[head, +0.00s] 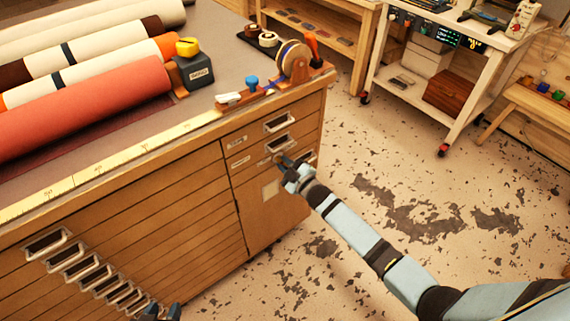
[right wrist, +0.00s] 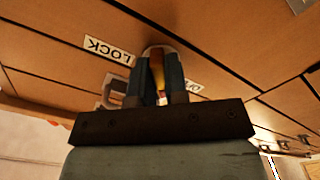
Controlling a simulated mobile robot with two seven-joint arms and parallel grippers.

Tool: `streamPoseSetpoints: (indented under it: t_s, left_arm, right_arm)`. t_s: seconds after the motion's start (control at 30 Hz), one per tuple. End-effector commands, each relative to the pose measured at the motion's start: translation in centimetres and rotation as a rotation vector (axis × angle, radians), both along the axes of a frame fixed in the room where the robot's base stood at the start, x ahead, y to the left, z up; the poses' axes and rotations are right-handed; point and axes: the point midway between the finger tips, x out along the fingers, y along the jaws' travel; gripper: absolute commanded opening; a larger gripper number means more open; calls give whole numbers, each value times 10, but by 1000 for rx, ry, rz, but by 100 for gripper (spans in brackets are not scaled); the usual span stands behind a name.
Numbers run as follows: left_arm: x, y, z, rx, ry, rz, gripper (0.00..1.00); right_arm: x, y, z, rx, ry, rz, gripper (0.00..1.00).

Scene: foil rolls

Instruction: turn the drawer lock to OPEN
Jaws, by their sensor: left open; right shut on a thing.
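My right gripper (head: 285,163) is at the upper right drawers of the wooden cabinet and also shows in the right wrist view (right wrist: 159,90). Its fingers are shut on the drawer lock (right wrist: 157,68), a yellowish piece seen between them and mostly hidden. A label reading LOCK (right wrist: 108,50) is beside the fingers in the wrist view. A second white label (right wrist: 194,88) is partly covered by a finger, and its word cannot be read. My left gripper (head: 161,312) is open and empty at the bottom edge, in front of the cabinet's wide drawers.
The cabinet top (head: 225,60) carries several rolls, including a red one (head: 90,108), and a tape dispenser (head: 293,62). Metal drawer handles (head: 75,262) stick out at lower left. A white wheeled cart (head: 455,100) stands at the back right. The floor between is clear.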

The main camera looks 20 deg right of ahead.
Motion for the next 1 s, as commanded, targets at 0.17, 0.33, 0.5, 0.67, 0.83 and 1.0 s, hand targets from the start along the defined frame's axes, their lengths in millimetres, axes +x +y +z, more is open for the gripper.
streamPoseSetpoints:
  t_s: [0.17,0.33,0.5,0.67,0.83,1.0]
  left_arm:
    - [0,0,0,1,0,-1,43]
    - [0,0,0,1,-1,0,43]
    - [0,0,0,1,-1,0,43]
    - [0,0,1,1,-1,0,43]
    - [0,0,1,0,-2,0,43]
    - [0,0,1,0,-2,-1,43]
  right_arm:
    - [0,0,0,-45,-17,1,0]
    - [0,0,0,-64,-24,1,0]
    - [0,0,0,-66,-25,1,0]
    - [0,0,0,-66,-25,1,0]
    - [0,0,0,-66,-24,0,39]
    - [0,0,0,-66,-24,0,39]
